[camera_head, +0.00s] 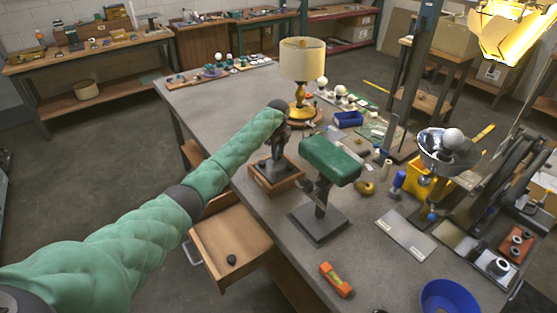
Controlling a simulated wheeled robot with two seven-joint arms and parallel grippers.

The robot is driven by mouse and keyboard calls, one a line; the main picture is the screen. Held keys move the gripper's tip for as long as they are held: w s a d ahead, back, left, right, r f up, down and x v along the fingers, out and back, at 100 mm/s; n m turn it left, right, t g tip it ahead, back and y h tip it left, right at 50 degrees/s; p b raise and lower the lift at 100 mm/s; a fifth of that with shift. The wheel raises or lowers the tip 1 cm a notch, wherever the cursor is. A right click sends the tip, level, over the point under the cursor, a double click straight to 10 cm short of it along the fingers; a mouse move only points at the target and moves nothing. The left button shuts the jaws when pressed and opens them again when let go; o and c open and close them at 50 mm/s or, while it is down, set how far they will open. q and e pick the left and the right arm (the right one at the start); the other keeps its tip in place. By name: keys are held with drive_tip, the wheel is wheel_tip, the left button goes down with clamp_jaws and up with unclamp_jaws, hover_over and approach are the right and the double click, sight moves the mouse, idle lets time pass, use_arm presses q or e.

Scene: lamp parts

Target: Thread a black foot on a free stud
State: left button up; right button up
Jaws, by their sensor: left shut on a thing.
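My left gripper (274,164) reaches down from the end of the green-sleeved arm, over a small wooden tray or base (287,186) near the table's left edge. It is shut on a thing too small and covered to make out. A small black piece, likely a black foot (231,259), lies in the open drawer below the table edge. No stud can be made out clearly; the wooden piece's inside is partly hidden by the gripper. My right gripper is not in view.
A green padded block on a black stand (330,160) stands just right of the gripper. A yellow lamp with a cream shade (302,60) stands behind. The open drawer (228,232) juts out left. An orange level (336,279) and blue bowl (449,298) lie in front.

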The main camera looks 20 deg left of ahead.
use_arm(q)
drive_tip(key=m, duration=0.4)
drive_tip(key=shift+s+f, duration=0.1)
drive_tip(key=shift+f, duration=0.3)
drive_tip(key=shift+m+b, duration=0.45)
drive_tip(key=shift+m, duration=0.55)
drive_tip(key=shift+d+m, duration=0.1)
drive_tip(key=shift+m, duration=0.3)
